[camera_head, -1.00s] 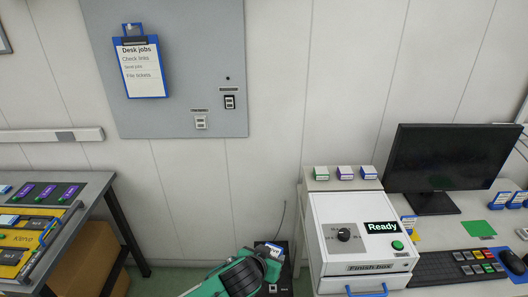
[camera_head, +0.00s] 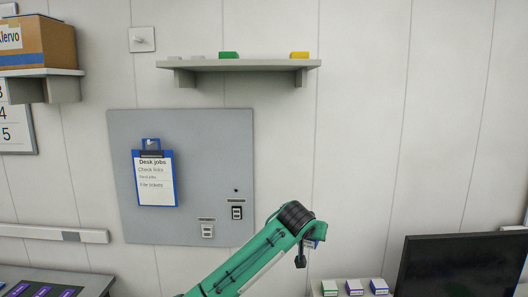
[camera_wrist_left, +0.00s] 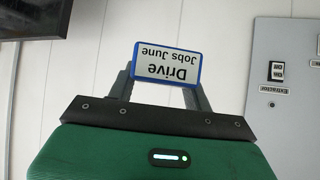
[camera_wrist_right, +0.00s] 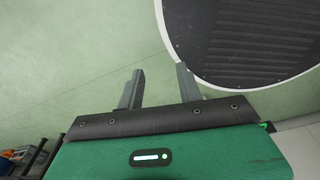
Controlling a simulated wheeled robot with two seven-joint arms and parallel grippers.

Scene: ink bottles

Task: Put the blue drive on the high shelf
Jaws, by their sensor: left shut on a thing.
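The blue drive (camera_wrist_left: 142,62), with a white label reading "Drive Jobs June", is between the fingers of my left gripper (camera_wrist_left: 166,78) in the left wrist view. The gripper is shut on it. The high shelf (camera_head: 240,65) is on the wall at the upper middle, above and left of the held drive. My right gripper (camera_wrist_right: 160,86) is open and empty above the floor in the right wrist view.
A green block (camera_head: 228,55) and a yellow block (camera_head: 299,55) stand on the high shelf, with low pale items at its left. A cardboard box (camera_head: 40,45) sits on another shelf at far left. A grey wall board (camera_head: 210,150) is below. A monitor (camera_head: 465,265) stands lower right.

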